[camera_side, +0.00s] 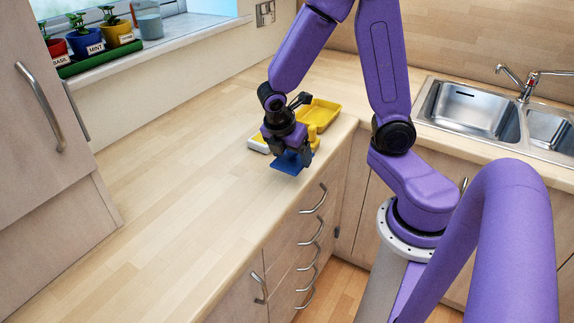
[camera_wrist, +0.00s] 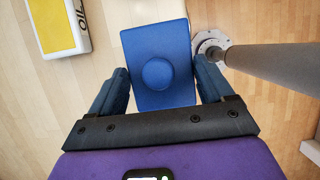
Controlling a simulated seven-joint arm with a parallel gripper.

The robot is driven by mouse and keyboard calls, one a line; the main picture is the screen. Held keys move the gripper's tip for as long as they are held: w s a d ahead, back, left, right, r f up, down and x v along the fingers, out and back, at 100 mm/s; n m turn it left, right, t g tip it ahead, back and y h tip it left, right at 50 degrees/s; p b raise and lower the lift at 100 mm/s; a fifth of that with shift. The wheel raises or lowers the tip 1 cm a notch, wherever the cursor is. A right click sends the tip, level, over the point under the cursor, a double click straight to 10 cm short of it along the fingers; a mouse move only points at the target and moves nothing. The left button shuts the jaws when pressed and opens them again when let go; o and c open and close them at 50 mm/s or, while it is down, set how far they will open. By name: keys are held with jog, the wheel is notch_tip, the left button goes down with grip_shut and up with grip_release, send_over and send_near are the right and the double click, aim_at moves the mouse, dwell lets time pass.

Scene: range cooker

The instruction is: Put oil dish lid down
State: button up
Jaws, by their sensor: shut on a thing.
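The blue rectangular lid (camera_wrist: 158,45) has a round knob in its middle. In the wrist view it lies between the two fingers of my gripper (camera_wrist: 160,82), which is shut on it. In the side view the lid (camera_side: 288,163) hangs under my gripper (camera_side: 290,148), near the counter's front edge. I cannot tell whether it touches the counter. The oil dish, white with yellow inside and marked OIL (camera_wrist: 58,22), is at the upper left of the wrist view, apart from the lid. In the side view the dish (camera_side: 257,143) is partly hidden behind my gripper.
A yellow tray (camera_side: 320,112) stands behind my gripper, with another yellow item (camera_side: 314,134) beside it. The wooden counter (camera_side: 190,165) is bare to the left. Drawers with handles (camera_side: 314,200) are below its edge. A sink (camera_side: 468,105) is at the right.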

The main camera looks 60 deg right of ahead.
aim_at(285, 160)
jog(key=shift+w+d+f, duration=0.15)
jog(key=shift+w+f, duration=0.5)
jog(key=shift+f, duration=1.65)
jog(key=o, duration=0.9)
jog(key=shift+f, duration=0.15)
